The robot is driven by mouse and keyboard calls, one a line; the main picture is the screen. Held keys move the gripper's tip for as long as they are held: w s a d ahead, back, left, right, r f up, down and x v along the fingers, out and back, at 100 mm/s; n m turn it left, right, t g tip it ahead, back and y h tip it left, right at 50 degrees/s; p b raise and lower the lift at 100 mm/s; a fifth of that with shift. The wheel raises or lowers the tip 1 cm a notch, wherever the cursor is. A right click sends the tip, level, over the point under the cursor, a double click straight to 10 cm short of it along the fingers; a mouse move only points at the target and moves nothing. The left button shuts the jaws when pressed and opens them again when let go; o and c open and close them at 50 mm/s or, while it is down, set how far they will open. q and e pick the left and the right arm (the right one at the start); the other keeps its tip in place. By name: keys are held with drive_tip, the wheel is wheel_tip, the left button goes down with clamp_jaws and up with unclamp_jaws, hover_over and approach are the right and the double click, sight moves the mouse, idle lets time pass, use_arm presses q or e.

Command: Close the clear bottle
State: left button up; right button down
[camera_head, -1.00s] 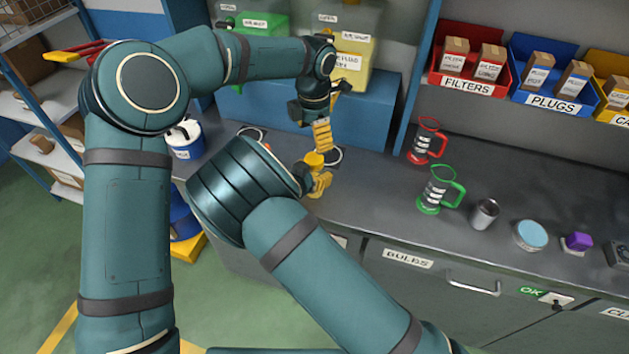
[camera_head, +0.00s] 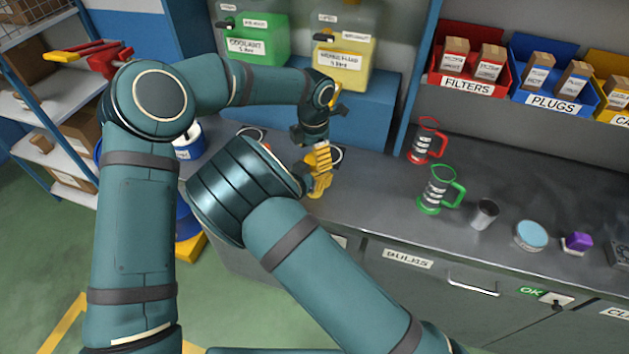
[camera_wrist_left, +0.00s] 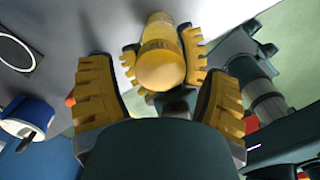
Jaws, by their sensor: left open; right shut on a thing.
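A yellow cylindrical piece with a rounded end (camera_wrist_left: 160,68) faces the camera in the left wrist view; I take it for the top of the bottle. My right gripper (camera_head: 319,186) is shut on it, with yellow fingers on either side. My left gripper (camera_head: 319,157) is open just above; in the left wrist view its fingers (camera_wrist_left: 160,105) stand apart to left and right of the rounded end, with visible gaps. In the head view the grippers and my right arm hide the bottle, so I cannot tell how its cap sits.
On the bench to the right stand a red jug (camera_head: 426,141), a green jug (camera_head: 438,190), a metal cup (camera_head: 484,214), a blue-topped tin (camera_head: 531,235) and a purple item (camera_head: 577,242). Green (camera_head: 258,40) and yellow (camera_head: 342,62) canisters stand behind my left gripper.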

use_arm(q)
drive_tip(key=shift+f, duration=0.65)
drive_tip(key=c, duration=1.3)
drive_tip(key=o, duration=1.3)
drive_tip(key=shift+c, duration=0.2)
drive_tip(key=shift+r, duration=2.3)
drive_tip(key=shift+o, duration=0.2)
